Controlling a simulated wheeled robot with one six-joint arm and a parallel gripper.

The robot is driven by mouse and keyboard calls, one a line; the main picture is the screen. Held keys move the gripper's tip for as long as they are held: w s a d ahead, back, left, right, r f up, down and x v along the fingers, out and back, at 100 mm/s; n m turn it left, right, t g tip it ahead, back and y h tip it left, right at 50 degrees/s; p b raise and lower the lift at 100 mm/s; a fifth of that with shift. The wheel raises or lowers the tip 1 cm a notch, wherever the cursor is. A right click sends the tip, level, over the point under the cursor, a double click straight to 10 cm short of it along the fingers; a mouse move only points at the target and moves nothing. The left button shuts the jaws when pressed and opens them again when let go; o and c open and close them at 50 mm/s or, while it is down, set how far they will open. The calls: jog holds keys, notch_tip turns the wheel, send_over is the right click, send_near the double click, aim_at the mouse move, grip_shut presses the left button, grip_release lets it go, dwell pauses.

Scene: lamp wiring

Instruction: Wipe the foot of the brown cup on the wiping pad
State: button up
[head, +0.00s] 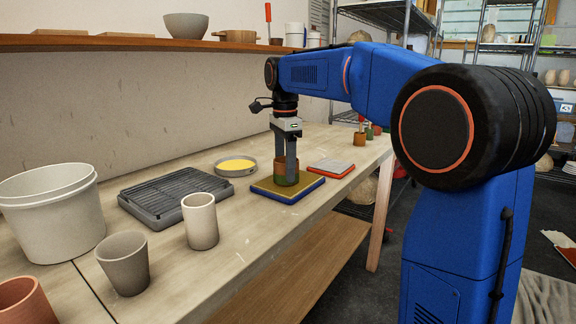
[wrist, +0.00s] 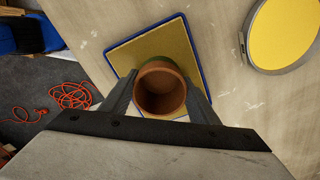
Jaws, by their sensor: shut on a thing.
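The brown cup (head: 287,179), with some green on its outside, is upright between the fingers of my gripper (head: 287,164). The wrist view looks down into its open, empty mouth (wrist: 160,90), with one finger on either side of the wall. My gripper is shut on it. The wiping pad (head: 262,187), a tan-yellow square with a blue edge, lies on the table under the cup. It also shows in the wrist view (wrist: 140,45). The cup's foot is at or just above the pad; I cannot tell whether they touch.
A round dish of yellow (head: 236,166) and a dark ribbed tray (head: 172,197) lie to the left. A pale cup (head: 200,222), a grey cup (head: 124,263) and a white bucket (head: 50,215) stand nearer. A red-edged pad (head: 331,168) lies right of the wiping pad.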

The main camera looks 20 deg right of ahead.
jog(key=shift+s+a+f, duration=0.1)
jog(key=shift+s+a, duration=0.65)
jog(key=shift+a, duration=0.3)
jog(key=shift+w+d, duration=0.8)
jog(key=shift+d, duration=0.3)
jog(key=shift+w+d, duration=0.75)
jog(key=shift+d, duration=0.3)
jog(key=shift+w+d, duration=0.8)
jog(key=shift+d, duration=0.3)
jog(key=shift+s+a, duration=0.8)
jog(key=shift+a, duration=0.3)
jog(key=shift+s+a, duration=0.75)
jog(key=shift+a, duration=0.3)
jog(key=shift+s+a, duration=0.8)
jog(key=shift+a, duration=0.3)
jog(key=shift+r, duration=3.05)
